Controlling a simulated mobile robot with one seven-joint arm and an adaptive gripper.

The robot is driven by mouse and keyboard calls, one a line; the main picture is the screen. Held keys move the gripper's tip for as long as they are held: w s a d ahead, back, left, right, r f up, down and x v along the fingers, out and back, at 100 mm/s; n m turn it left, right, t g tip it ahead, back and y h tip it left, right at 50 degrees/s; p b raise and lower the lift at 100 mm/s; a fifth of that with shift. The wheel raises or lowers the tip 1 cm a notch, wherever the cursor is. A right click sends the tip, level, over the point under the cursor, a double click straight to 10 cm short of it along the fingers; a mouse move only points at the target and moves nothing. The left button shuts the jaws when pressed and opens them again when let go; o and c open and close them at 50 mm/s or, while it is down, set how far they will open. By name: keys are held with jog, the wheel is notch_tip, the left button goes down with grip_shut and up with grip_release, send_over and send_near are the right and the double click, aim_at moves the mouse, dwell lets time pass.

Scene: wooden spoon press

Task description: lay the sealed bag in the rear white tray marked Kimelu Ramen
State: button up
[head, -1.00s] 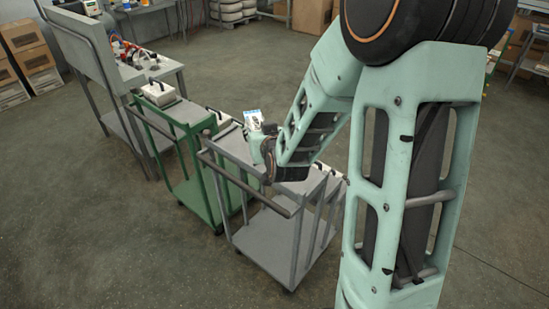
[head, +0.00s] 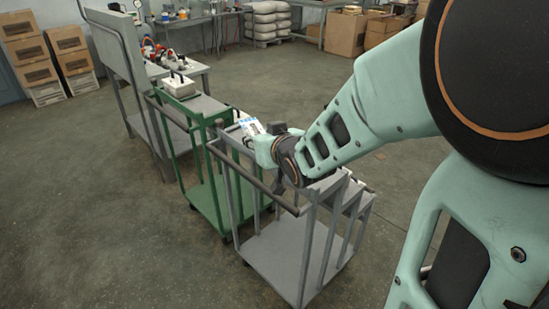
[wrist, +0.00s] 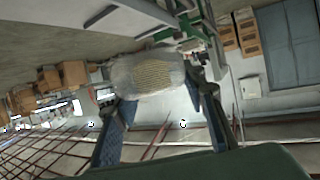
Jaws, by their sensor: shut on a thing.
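The sealed bag is clear with pale noodle-like contents (wrist: 150,75) in the wrist view, held between my two blue-padded fingers. In the head view the bag (head: 250,126) shows as a small white and blue patch above the grey cart. My gripper (head: 262,146) is shut on it, over the cart's far end. A white box-like thing with a dark handle (head: 179,86) stands on the green cart. No Kimelu Ramen marking is readable, and I cannot tell which tray is the rear white one. My gripper and arm hide part of the grey cart's top.
The grey cart (head: 290,262) has a raised push bar on its near left side. The green cart (head: 212,205) stands close behind it, with a grey bench (head: 187,70) beyond. Cardboard boxes (head: 30,62) are stacked at the far left. Floor in front is clear.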

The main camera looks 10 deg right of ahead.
jog(key=w+d+f, duration=0.1)
jog(key=d+f, duration=0.2)
jog(key=d, duration=0.1)
jog(key=w+d+f, duration=0.2)
jog(key=d+f, duration=0.1)
jog(key=d, duration=0.1)
jog(key=w+d+f, duration=0.2)
jog(key=d+f, duration=0.1)
jog(key=d, duration=0.1)
jog(key=shift+w+f, duration=0.15)
jog(key=shift+f, duration=0.05)
jog(key=shift+w+d+f, duration=0.1)
jog(key=shift+d+f, duration=0.1)
jog(key=shift+f, duration=0.1)
jog(key=shift+d+f, duration=0.1)
jog(key=shift+f, duration=1.55)
jog(key=shift+f+b, duration=0.1)
jog(key=shift+b, duration=0.3)
jog(key=o, duration=1.1)
